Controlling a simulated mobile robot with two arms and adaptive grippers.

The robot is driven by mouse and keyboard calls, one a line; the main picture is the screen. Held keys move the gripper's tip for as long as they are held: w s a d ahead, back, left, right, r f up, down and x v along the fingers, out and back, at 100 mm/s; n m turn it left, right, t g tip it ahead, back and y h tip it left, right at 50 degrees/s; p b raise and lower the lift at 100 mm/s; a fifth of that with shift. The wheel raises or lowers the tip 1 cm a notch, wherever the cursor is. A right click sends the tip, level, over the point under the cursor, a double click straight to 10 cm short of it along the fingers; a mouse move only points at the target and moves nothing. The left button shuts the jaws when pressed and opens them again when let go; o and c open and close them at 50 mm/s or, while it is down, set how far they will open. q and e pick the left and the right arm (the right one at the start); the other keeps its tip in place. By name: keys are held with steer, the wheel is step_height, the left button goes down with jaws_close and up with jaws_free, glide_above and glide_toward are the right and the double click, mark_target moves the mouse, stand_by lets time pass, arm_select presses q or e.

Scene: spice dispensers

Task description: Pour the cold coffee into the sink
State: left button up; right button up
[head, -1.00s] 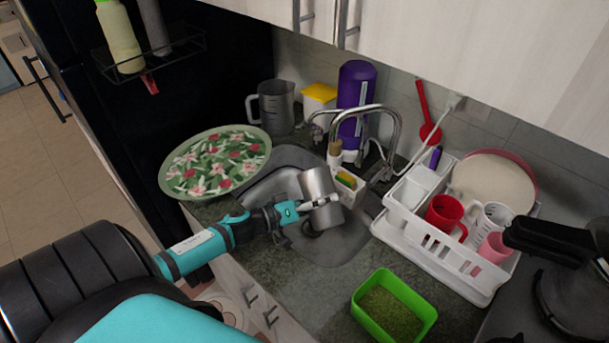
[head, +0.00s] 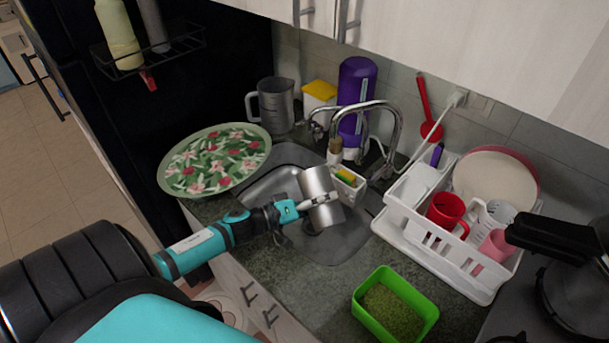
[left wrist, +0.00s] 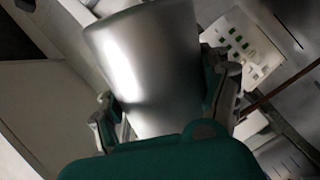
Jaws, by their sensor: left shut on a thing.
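A silver metal cup (head: 318,186) is held over the sink (head: 285,185) in the head view, tilted. My left gripper (head: 318,201) is shut around its side. In the left wrist view the same cup (left wrist: 150,75) fills the middle, with a finger of my gripper on each side of it. No coffee is visible, and I cannot see into the cup. My right gripper is not in view.
A floral plate (head: 215,160) stands left of the sink. The faucet (head: 380,112) is behind it. A white dish rack (head: 440,235) with cups is to the right. A green container (head: 395,308) sits on the front counter, with a dark appliance (head: 575,250) at far right.

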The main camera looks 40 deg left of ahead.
arm_select(q)
steer(key=shift+f+n+b, duration=0.3)
steer(key=shift+b, duration=0.1)
steer(key=shift+f+n+b, duration=0.1)
steer(key=shift+n+b, duration=0.3)
steer(key=shift+n, duration=0.4)
stand_by(1.0)
steer(key=shift+w+a+f+n, duration=0.45)
steer(key=shift+a+f+n, duration=0.35)
steer(key=shift+a+f, duration=0.05)
stand_by(0.8)
steer(key=shift+r+p, duration=0.2)
steer(key=shift+p, duration=0.35)
steer(key=shift+w+a+r+n+g+h+p, duration=0.1)
steer(key=shift+a+r+n+g+h+p, duration=0.2)
steer(key=shift+n+p, duration=0.4)
steer(key=shift+w+a+r+n+p, duration=0.1)
steer(key=shift+r+n+p, duration=0.3)
steer(key=shift+p, duration=0.5)
steer(key=shift+f, duration=0.1)
